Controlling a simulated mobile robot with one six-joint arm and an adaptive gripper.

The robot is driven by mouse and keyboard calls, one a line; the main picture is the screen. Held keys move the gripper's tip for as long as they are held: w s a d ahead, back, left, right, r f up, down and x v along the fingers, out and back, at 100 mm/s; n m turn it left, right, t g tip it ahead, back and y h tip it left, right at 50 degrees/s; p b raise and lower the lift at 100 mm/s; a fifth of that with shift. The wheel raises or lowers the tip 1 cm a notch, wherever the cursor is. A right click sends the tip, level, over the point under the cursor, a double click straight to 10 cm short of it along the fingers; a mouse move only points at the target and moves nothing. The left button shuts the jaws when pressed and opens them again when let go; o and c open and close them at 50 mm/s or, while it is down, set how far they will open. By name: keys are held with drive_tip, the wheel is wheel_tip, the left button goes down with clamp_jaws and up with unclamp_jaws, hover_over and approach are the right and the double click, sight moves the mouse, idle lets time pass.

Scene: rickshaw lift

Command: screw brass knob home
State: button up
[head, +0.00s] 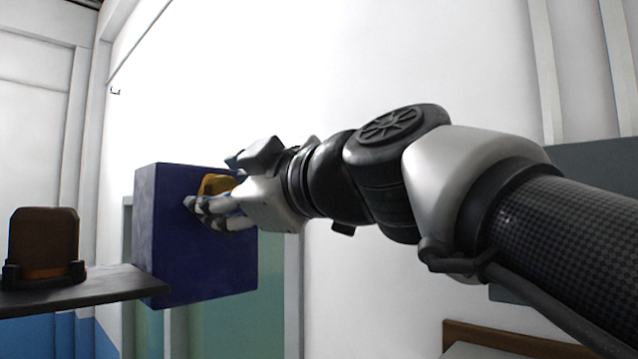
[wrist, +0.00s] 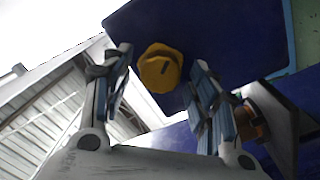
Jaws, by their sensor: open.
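The brass knob (head: 218,184) is yellow and sits against the dark blue box (head: 200,265). In the head view my gripper partly hides it. In the wrist view the knob (wrist: 160,70) shows a lobed rim and a dark slot on its face, with the blue surface (wrist: 225,35) behind it. My gripper (head: 205,212) is in front of the box at the knob. In the wrist view its two fingers (wrist: 162,80) are spread apart, one on each side of the knob, with gaps showing. I cannot tell how far the knob stands off the box.
A dark shelf (head: 85,288) juts out left of the box and carries a brown block with an orange base (head: 43,245). A pale surface (head: 490,351) with a brown edge lies at the lower right. White walls stand behind.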

drive_tip(key=shift+c, duration=0.6)
drive_tip(key=c, duration=0.9)
drive_tip(key=shift+c, duration=0.2)
drive_tip(key=shift+m, duration=0.3)
